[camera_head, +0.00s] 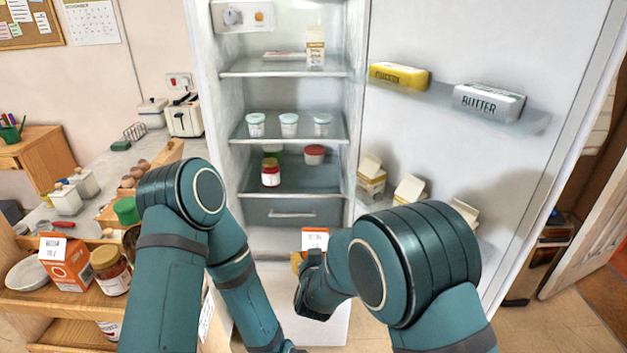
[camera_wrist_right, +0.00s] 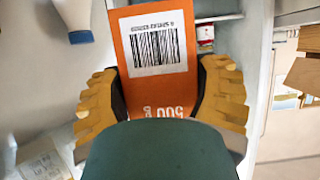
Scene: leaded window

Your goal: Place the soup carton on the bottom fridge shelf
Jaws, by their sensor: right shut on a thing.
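The orange soup carton (camera_wrist_right: 125,70), with a white barcode label, is held upright between the yellow fingers of my right gripper (camera_wrist_right: 160,78) in the right wrist view. In the head view, the carton's top (camera_head: 314,237) shows above my right gripper (camera_head: 303,258), in front of the open fridge's lower part. My right forearm hides much of it.
The fridge door (camera_head: 455,150) stands open at right, with butter (camera_head: 489,101) and several cartons on its racks. Small tubs (camera_head: 289,124) stand on the shelf above. A wooden cart (camera_head: 40,303) at left holds another orange carton (camera_head: 66,264) and jars.

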